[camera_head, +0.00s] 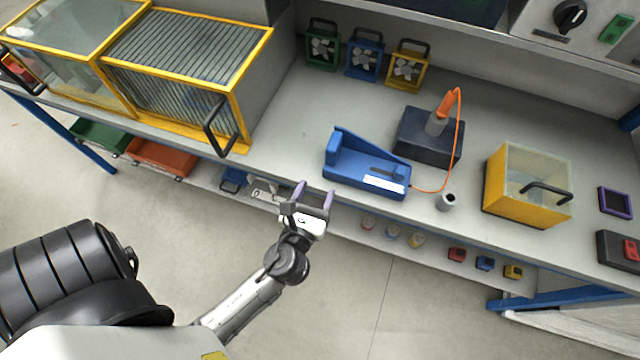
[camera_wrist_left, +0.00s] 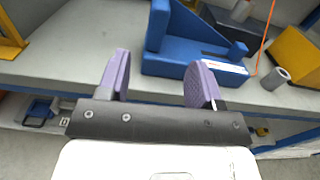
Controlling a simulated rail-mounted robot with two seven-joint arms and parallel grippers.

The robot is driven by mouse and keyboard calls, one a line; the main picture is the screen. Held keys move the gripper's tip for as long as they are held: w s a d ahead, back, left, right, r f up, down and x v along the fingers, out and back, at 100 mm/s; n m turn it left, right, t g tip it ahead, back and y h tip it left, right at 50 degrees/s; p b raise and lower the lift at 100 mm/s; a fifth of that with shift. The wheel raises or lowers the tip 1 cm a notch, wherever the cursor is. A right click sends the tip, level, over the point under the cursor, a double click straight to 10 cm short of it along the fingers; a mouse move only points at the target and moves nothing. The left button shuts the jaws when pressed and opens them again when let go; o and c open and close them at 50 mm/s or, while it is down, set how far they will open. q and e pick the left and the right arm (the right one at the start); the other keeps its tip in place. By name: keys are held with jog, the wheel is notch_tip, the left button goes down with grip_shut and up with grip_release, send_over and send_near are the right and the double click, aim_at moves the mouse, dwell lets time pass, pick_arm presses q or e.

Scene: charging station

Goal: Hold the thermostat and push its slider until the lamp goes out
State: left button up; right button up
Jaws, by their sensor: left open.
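A blue unit (camera_head: 350,165) with a raised left end, a dark strip on top and a white panel (camera_head: 385,184) on its front stands at the bench's front edge. It looks like the thermostat, but I cannot be sure. An orange cable joins it to a dark block (camera_head: 428,134) with an orange-handled tool. I cannot make out a lamp or whether one is lit. My left gripper (camera_head: 314,192) is open and empty, just in front of the bench edge, left of the unit's front. In the left wrist view the blue unit (camera_wrist_left: 195,40) lies beyond the purple fingers, apart from them.
A yellow-framed cabinet (camera_head: 185,70) stands left on the bench. Several small fans (camera_head: 364,58) stand at the back. A yellow bin (camera_head: 515,205) and a small grey cylinder (camera_head: 446,201) are to the right. A lower shelf holds small items. The bench left of the unit is clear.

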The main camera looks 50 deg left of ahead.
aim_at(334, 146)
pick_arm(q)
jog(key=x, duration=1.3)
jog(key=shift+w+a+b, duration=0.25)
jog(key=shift+w+b, duration=0.05)
jog(key=shift+b, duration=0.05)
pick_arm(e)
jog(key=shift+f, duration=0.35)
pick_arm(q)
grip_shut()
pick_arm(e)
jog(key=shift+d, duration=0.15)
jog(key=shift+c, duration=0.2)
dwell(0.4)
